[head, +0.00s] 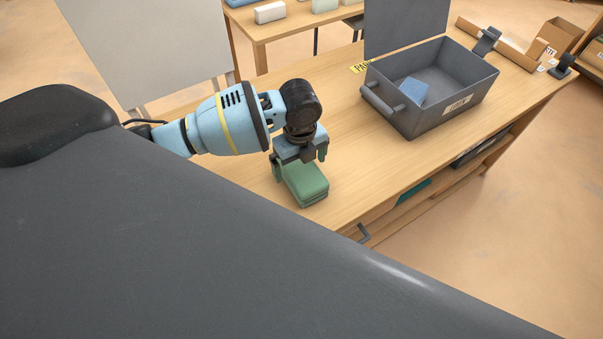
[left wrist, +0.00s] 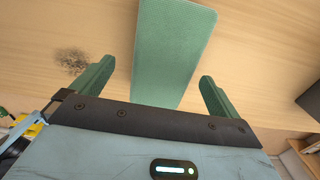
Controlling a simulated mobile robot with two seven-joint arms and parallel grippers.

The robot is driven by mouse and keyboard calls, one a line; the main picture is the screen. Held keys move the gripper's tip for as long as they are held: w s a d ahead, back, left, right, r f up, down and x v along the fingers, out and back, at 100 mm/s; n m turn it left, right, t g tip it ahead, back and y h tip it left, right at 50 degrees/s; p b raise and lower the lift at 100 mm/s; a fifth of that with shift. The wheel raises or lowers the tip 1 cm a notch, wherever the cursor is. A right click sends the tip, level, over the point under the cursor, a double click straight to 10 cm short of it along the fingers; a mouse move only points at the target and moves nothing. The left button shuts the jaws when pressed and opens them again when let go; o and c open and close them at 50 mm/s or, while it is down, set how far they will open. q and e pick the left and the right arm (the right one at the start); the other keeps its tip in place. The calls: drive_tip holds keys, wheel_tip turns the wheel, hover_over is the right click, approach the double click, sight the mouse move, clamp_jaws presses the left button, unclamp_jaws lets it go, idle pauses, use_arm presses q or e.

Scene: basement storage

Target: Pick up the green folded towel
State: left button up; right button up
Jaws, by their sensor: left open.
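The green folded towel (head: 306,184) lies on the wooden table near its front edge. My left gripper (head: 299,168) is above its far end, pointing down, with its green fingers apart. In the left wrist view the towel (left wrist: 172,50) runs lengthwise between the two open fingers (left wrist: 155,88), with a gap on either side. Nothing is held. Whether the fingertips reach down to the towel's height is hard to tell. My right gripper is not in view.
A grey bin (head: 441,100) with a raised lid (head: 404,27) stands to the right on the table (head: 345,150), with a blue item (head: 411,91) inside. A cardboard box (head: 556,36) is at the far right. The tabletop between towel and bin is clear.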

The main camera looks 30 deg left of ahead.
sight(302, 168)
use_arm(q)
drive_tip(key=f, duration=0.5)
drive_tip(key=shift+w, duration=0.3)
drive_tip(key=shift+c, duration=0.3)
drive_tip(key=c, duration=1)
drive_tip(key=shift+r, duration=0.15)
drive_tip(key=shift+c, duration=0.2)
drive_tip(key=shift+r, duration=0.55)
wheel_tip(302, 168, up, 2)
drive_tip(key=shift+w+r, duration=0.1)
drive_tip(key=s+d, duration=0.2)
drive_tip(key=d, duration=0.2)
drive_tip(key=s+d+r, duration=0.1)
drive_tip(key=s+d, duration=0.2)
drive_tip(key=d, duration=0.2)
drive_tip(key=s+d, duration=0.2)
drive_tip(key=d, duration=0.3)
drive_tip(key=shift+s+d+r, duration=0.15)
drive_tip(key=shift+r, duration=0.1)
